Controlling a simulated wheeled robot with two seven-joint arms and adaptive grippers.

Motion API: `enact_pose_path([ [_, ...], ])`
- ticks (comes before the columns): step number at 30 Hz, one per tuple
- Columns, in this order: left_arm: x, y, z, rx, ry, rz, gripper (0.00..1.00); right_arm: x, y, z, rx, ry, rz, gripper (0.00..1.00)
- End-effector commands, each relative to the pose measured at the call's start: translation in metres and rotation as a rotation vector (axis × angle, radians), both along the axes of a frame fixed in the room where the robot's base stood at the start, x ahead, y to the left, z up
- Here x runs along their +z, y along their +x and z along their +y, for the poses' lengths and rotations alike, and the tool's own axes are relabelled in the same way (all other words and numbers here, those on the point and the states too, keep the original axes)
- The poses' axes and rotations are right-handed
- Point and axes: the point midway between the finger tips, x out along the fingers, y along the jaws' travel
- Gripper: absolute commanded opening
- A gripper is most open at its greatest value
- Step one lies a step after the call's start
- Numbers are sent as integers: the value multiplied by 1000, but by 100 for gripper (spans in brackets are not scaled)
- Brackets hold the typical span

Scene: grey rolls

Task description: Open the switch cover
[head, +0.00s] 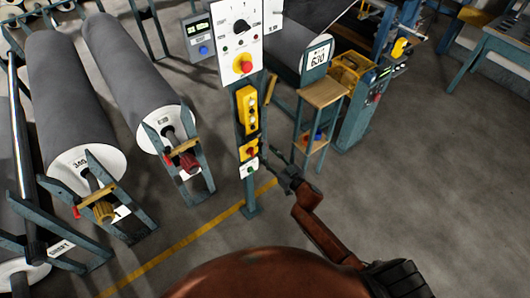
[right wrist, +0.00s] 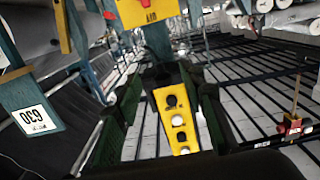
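A teal post carries a white panel (head: 240,35) with a black knob and a red button on yellow. Below it are a yellow button box (head: 247,108), a smaller yellow box with a red knob (head: 249,150) and a small white box with a green button (head: 250,169). I cannot tell which part is the switch cover. My right gripper (head: 281,173) is just right of the lower boxes. In the right wrist view its dark green fingers (right wrist: 158,120) are apart, with the yellow button box (right wrist: 178,118) showing between them, apparently untouched. My left gripper is not in view.
Large grey rolls (head: 125,65) on teal stands are at the left. A small wooden-topped stand (head: 323,93) and a sign reading 630 (head: 318,57) are right of the post. A yellow floor line (head: 185,240) runs past its foot. Floor at the right is clear.

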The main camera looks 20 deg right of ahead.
Motion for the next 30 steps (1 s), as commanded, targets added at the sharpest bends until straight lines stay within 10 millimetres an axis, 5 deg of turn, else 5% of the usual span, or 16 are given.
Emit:
enact_pose_path([
  [13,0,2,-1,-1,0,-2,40,4,-82,-26,1,-1,1,37],
  [30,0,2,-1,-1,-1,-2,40,6,-94,-30,1,0,-1,37],
])
